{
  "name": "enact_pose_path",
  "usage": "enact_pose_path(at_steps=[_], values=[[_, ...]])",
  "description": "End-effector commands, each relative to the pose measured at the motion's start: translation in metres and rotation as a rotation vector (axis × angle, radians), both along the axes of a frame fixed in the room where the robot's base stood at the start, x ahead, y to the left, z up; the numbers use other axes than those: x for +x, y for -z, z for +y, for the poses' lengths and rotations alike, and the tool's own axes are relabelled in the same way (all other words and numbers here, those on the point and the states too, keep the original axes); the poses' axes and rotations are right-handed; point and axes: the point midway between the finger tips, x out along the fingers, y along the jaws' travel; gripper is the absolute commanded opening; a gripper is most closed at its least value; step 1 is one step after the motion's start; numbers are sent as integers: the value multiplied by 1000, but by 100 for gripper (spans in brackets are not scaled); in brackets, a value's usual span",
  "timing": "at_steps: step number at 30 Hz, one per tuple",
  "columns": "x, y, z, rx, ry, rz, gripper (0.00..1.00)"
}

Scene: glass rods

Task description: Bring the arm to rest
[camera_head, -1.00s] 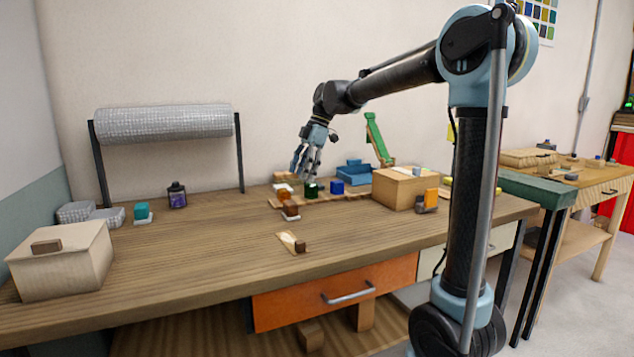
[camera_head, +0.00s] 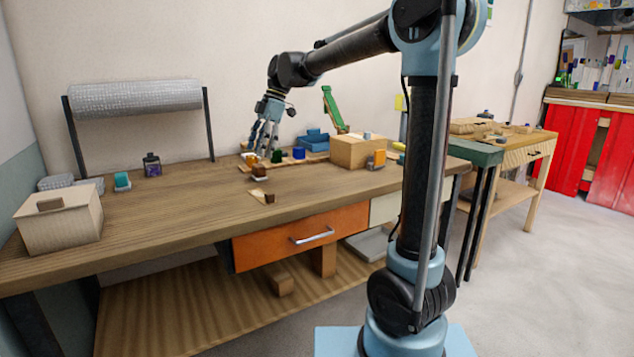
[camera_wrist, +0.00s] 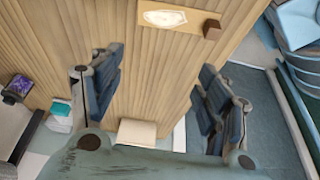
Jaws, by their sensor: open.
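My gripper (camera_head: 264,145) hangs from my raised, bent arm over the back part of the wooden workbench (camera_head: 170,205), close to a row of small coloured blocks. In the wrist view its fingers are spread apart, with nothing between them (camera_wrist: 160,88). In the head view the fingers overlap the left end of the row, and I cannot tell whether they touch anything there.
A blue block (camera_head: 299,153), a wooden box (camera_head: 358,151) and a green upright piece (camera_head: 332,108) stand right of my gripper. A lidded box (camera_head: 60,222), a dark bottle (camera_head: 152,165) and a grey roll (camera_head: 135,97) are left. The bench's front middle is mostly clear.

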Motion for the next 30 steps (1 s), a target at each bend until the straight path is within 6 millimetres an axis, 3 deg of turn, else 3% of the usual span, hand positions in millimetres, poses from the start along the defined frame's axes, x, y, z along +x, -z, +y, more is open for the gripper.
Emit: enact_pose_path(at_steps=[14,20,30], values=[[-20,13,-84,-67,310,16,69],[-47,30,-140,-113,551,30,69],[-107,78,-232,-177,1026,54,69]])
